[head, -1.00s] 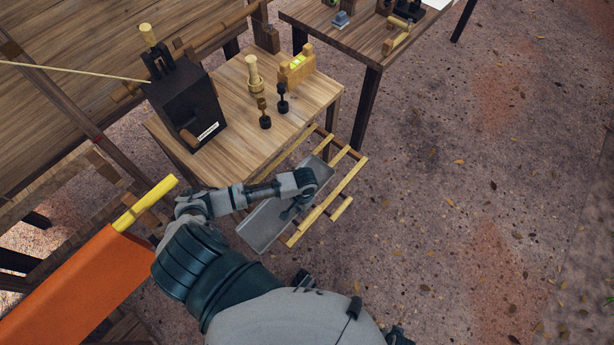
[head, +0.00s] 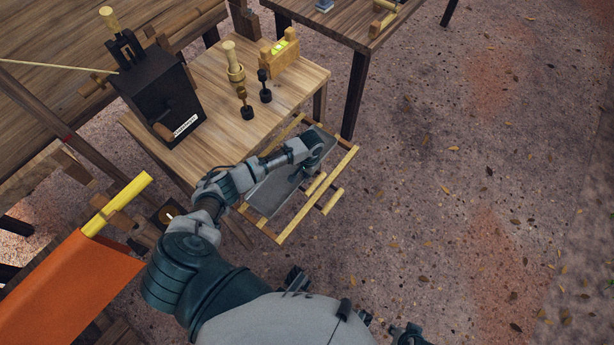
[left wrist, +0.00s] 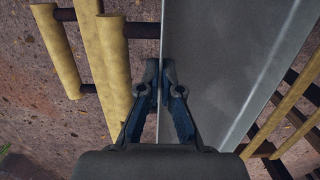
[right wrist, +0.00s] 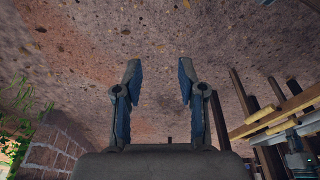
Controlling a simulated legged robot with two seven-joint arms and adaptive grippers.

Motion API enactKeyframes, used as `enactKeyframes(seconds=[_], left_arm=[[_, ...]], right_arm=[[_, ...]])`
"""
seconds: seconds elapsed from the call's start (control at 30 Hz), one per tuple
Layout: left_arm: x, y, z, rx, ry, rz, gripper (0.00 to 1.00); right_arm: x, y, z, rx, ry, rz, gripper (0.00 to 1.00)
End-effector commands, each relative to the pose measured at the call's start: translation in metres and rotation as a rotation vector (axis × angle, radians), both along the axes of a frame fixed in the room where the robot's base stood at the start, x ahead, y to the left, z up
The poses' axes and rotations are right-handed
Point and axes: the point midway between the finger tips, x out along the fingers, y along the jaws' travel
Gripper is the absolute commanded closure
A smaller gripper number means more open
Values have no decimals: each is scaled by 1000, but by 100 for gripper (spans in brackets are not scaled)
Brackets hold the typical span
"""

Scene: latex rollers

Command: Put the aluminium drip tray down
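The aluminium drip tray (head: 268,194) is a long, shallow grey trough. In the head view it lies along the slatted wooden rack (head: 334,198) beside the small table, within the rack's outline. I cannot tell whether it touches the slats. My left gripper (head: 308,165) is shut on the tray's long side wall. In the left wrist view the fingertips (left wrist: 160,76) pinch the edge of the tray (left wrist: 220,60), with rack slats (left wrist: 105,75) on both sides. My forearm and hand hide part of the tray. My right gripper (right wrist: 157,76) is open and empty above the ground.
The small wooden table (head: 215,140) carries a black box with a handle (head: 160,100), a pale wooden turned piece (head: 233,62), two dark-based pegs and a wooden block (head: 280,52). An orange cloth (head: 75,285) hangs at lower left. The ground at right is free.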

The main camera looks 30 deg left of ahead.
Motion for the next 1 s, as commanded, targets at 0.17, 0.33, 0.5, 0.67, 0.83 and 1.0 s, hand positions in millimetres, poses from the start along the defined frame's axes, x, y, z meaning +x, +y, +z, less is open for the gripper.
enactKeyframes(seconds=[0.17, 0.33, 0.5, 0.67, 0.83, 1.0], left_arm=[[0, 1, 1, 0, -1, 0, 100], [0, 0, 0, 0, 0, 0, 77], [0, 0, 0, 0, 0, 0, 69], [0, 0, 1, 0, 0, 0, 69], [2, -1, 17, -1, -4, 0, 69], [6, -2, 55, -2, -6, -1, 69]], right_arm=[[0, 1, 1, 0, 0, 0, 60], [0, 0, 1, 0, 1, 0, 60], [1, 0, 0, 0, 2, 0, 60], [1, 0, 0, 0, 2, 0, 60], [5, 1, -12, 0, 4, 0, 60], [10, 3, -43, -1, 13, 2, 60]])
